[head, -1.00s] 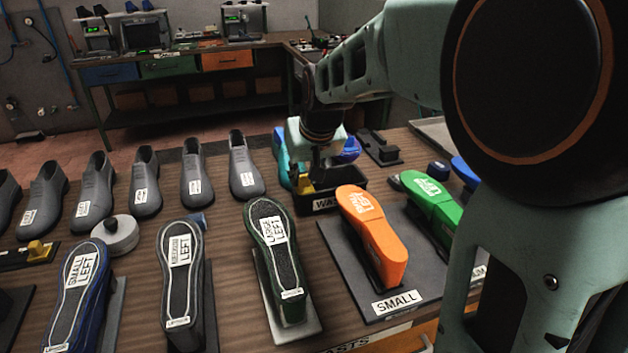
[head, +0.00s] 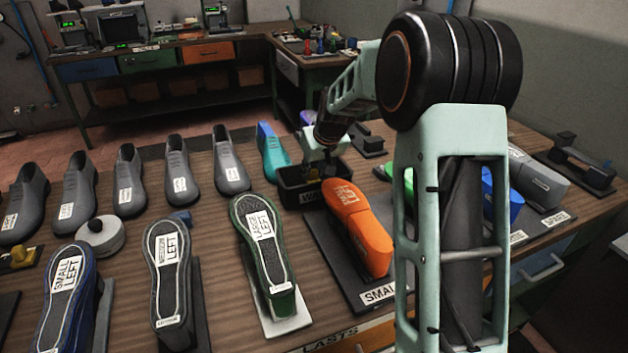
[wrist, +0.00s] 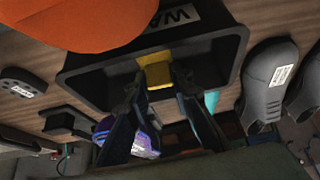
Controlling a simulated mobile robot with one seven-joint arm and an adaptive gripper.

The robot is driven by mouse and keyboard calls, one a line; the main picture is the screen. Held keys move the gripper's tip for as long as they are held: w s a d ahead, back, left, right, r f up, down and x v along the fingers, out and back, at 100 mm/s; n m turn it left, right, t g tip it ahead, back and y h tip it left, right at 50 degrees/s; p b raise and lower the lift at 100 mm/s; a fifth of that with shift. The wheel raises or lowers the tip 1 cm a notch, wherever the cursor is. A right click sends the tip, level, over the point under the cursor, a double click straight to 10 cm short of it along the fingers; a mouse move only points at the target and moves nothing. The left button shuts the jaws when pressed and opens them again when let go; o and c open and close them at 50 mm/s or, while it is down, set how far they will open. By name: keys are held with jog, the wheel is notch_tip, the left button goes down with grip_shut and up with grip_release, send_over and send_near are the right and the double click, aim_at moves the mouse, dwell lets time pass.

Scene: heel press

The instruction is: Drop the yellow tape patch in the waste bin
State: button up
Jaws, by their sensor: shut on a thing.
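The yellow tape patch (wrist: 156,70) shows between my fingertips in the wrist view. My gripper (wrist: 158,84) is shut on it, at the mouth of the black waste bin (wrist: 225,55). In the head view the waste bin (head: 288,197) stands on the bench behind the orange last, with its label partly hidden. My gripper (head: 322,172) points down into the bin's opening there, and its fingertips are hard to make out. The patch's exact height against the rim is unclear.
An orange last (head: 362,230) stands just in front of the bin. A teal last (head: 271,153) and a row of grey lasts (head: 230,160) are to its left. Shoe soles on stands (head: 264,250) fill the front. My arm hides part of the right side.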

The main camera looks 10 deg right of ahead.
aim_at(315, 177)
jog(key=shift+w+d+f, duration=0.1)
jog(key=shift+w+f, duration=0.05)
jog(key=shift+f, duration=0.1)
notch_tip(315, 177, down, 4)
jog(key=shift+w+d+r, duration=0.1)
jog(key=shift+w+r, duration=0.05)
jog(key=shift+r, duration=0.1)
jog(key=o, duration=0.9)
jog(key=v, duration=1.2)
